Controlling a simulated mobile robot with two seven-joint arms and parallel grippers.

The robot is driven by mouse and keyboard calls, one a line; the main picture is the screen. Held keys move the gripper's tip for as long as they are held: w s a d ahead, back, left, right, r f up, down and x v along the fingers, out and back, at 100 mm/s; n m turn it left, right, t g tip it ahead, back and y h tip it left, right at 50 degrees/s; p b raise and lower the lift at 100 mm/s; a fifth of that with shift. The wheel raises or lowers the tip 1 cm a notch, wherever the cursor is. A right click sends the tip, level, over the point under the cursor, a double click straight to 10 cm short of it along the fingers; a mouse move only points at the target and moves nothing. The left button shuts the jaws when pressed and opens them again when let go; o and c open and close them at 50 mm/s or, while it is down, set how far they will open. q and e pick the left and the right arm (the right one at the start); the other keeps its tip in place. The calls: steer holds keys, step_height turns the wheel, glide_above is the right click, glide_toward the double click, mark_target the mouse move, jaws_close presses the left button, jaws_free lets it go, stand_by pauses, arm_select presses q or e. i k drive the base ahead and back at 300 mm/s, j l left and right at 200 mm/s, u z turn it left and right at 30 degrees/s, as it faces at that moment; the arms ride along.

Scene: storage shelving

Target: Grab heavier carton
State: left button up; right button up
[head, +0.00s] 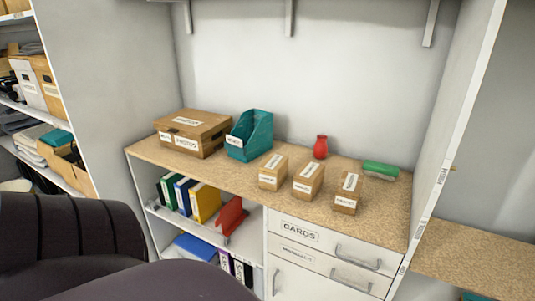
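Three small brown cartons stand in a slanting row on the speckled countertop (235,180). The left carton (268,183), the middle carton (304,190) and the right carton (346,207) each carry white labels on the top and front. The label text is too small to read. They are similar in size and stand apart, with narrow gaps between them. Their weights cannot be told by sight. Neither of my grippers shows. A dark rounded part at the lower left, probably my own arm, hides some of the lower shelving.
A large brown box (208,141) and a teal file holder (257,138) stand left of the cartons. White upright panels bound the counter. Binders and drawers (325,248) are below.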

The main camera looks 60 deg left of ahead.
mark_target(273, 172)
steer(key=u, duration=1.7)
